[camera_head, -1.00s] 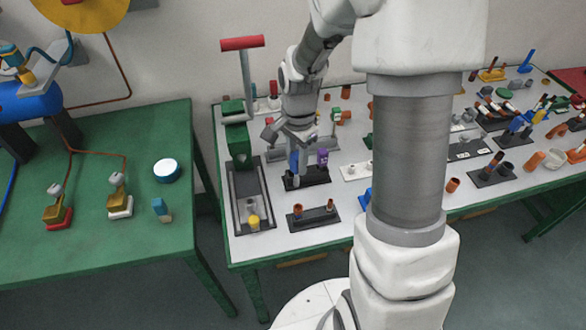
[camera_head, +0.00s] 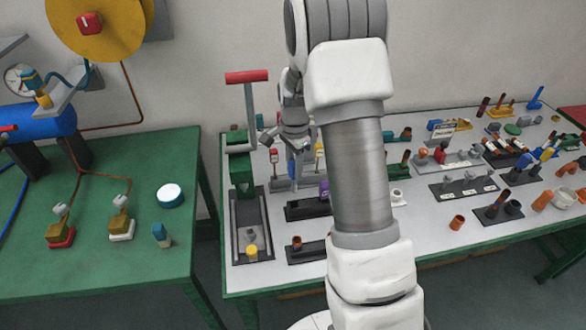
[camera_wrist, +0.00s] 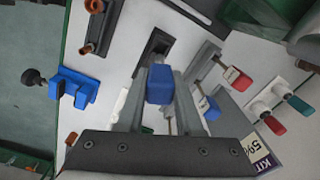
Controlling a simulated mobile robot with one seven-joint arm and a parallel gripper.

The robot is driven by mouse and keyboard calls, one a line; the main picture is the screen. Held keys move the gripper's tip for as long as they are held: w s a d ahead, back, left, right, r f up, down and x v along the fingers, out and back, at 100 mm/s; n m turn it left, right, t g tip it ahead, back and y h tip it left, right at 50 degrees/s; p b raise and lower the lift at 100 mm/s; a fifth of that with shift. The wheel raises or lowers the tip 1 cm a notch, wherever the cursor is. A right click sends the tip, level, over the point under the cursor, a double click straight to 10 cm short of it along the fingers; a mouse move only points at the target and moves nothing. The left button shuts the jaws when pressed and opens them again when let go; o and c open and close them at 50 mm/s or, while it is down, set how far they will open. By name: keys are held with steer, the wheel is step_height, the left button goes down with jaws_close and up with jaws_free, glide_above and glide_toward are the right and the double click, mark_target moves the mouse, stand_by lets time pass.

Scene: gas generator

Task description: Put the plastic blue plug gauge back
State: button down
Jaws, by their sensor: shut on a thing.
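The blue plug gauge (camera_wrist: 160,85) is held between the two fingers of my gripper (camera_wrist: 158,95) in the wrist view. A black holder (camera_head: 302,211) with a purple piece (camera_head: 324,189) sits in front of and below the gripper. A dark base with an opening (camera_wrist: 155,45) lies just beyond the gauge in the wrist view.
A green press with a red handle (camera_head: 247,76) stands left of the gripper. A blue block (camera_wrist: 75,88) and a grey rack with red-ended pieces (camera_wrist: 236,78) flank the gripper in the wrist view. Several holders fill the table's right side. My arm hides the table's middle.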

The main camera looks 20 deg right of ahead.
mark_target(294, 191)
steer(key=shift+f+b, duration=1.6)
steer(key=shift+f, duration=0.65)
steer(key=shift+f, duration=0.2)
steer(key=shift+f+b, duration=1.85)
steer(key=shift+f, duration=0.65)
steer(key=shift+c, duration=2.4)
jaws_free()
